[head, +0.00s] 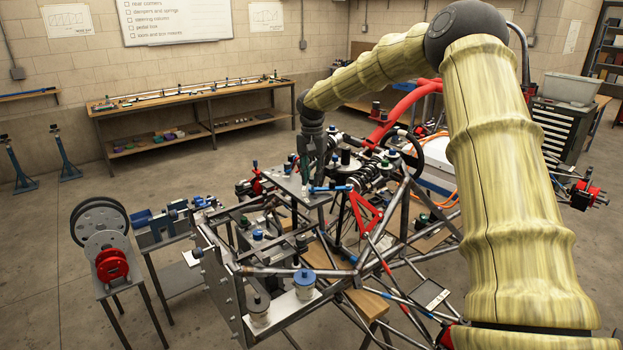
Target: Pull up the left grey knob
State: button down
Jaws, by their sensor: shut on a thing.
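My gripper (304,178) points down over a flat grey plate (287,183) on the tube chassis, near the middle of the view. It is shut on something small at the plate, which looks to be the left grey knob. The fingers hide most of that knob, so its height above the plate cannot be told. Just right of the gripper stand dark upright parts with a pale round cap (346,158), close to the black coil springs (367,177).
Chassis tubes, a red wishbone (367,211) and a blue-ended rod (330,188) crowd the space around my gripper. Two capped reservoirs (304,284) stand at the front. A workbench (190,105) is at the back left.

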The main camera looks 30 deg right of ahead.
jog(key=shift+d+r, duration=0.15)
jog(key=c, duration=1.6)
grip_release()
jog(key=o, duration=0.3)
jog(key=shift+s+r, duration=0.1)
jog(key=shift+s, duration=0.1)
jog(key=shift+o, duration=0.2)
jog(key=shift+w, duration=0.2)
jog(key=shift+r, duration=0.15)
notch_tip(320, 180, up, 12)
jog(key=shift+f, duration=0.2)
jog(key=shift+s, duration=0.1)
